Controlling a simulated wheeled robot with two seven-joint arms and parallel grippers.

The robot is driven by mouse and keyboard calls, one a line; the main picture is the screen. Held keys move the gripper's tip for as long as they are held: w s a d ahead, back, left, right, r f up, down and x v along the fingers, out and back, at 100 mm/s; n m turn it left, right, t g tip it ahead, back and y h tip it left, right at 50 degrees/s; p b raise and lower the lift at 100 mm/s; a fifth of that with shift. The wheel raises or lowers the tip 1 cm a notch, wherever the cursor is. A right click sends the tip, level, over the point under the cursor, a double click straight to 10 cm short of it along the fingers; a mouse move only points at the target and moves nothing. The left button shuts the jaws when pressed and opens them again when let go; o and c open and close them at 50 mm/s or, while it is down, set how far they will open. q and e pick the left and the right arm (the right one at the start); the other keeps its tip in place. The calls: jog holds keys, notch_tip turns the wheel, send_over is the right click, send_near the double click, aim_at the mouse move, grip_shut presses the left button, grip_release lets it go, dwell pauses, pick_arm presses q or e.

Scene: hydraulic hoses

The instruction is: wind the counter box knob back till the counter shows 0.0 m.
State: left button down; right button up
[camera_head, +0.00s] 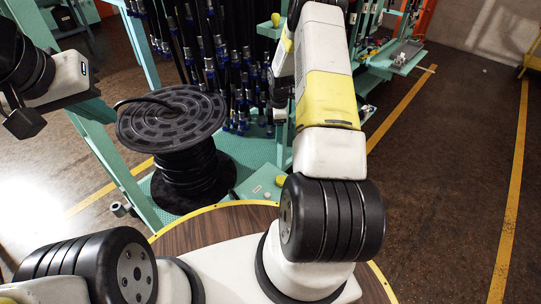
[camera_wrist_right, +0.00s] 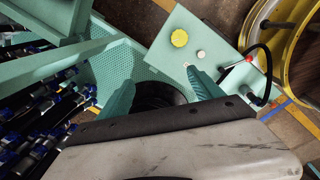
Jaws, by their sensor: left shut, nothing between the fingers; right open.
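In the head view a teal box (camera_head: 258,190) with a yellow knob (camera_head: 280,180) sits low beside the hose reel, partly behind my right arm. I cannot read any counter figure. My right gripper (camera_wrist_right: 161,90) is open, its two teal fingers apart with nothing held; the knob lies beyond them, not touched. My left gripper (camera_head: 24,122) is shut and empty at the far left of the head view, away from the box.
A black hose reel (camera_head: 172,118) stands left of the box. Hoses with blue fittings (camera_head: 212,68) hang behind it on a teal rack. Open floor lies right.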

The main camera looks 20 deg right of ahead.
aim_at(282, 179)
jog(key=s+f+n, duration=0.1)
jog(key=f, duration=0.5)
jog(key=s+f+n, duration=0.1)
jog(key=s+f, duration=0.1)
jog(key=f, duration=0.5)
jog(key=s+d+f+n+g, duration=0.1)
jog(key=f, duration=0.5)
jog(key=shift+s+f+n, duration=0.15)
jog(key=shift+f+n, duration=0.15)
notch_tip(282, 179, down, 8)
jog(key=shift+r, duration=0.1)
jog(key=c, duration=1.4)
jog(key=shift+o, duration=0.2)
jog(key=m, duration=0.5)
jog(key=shift+m, duration=0.5)
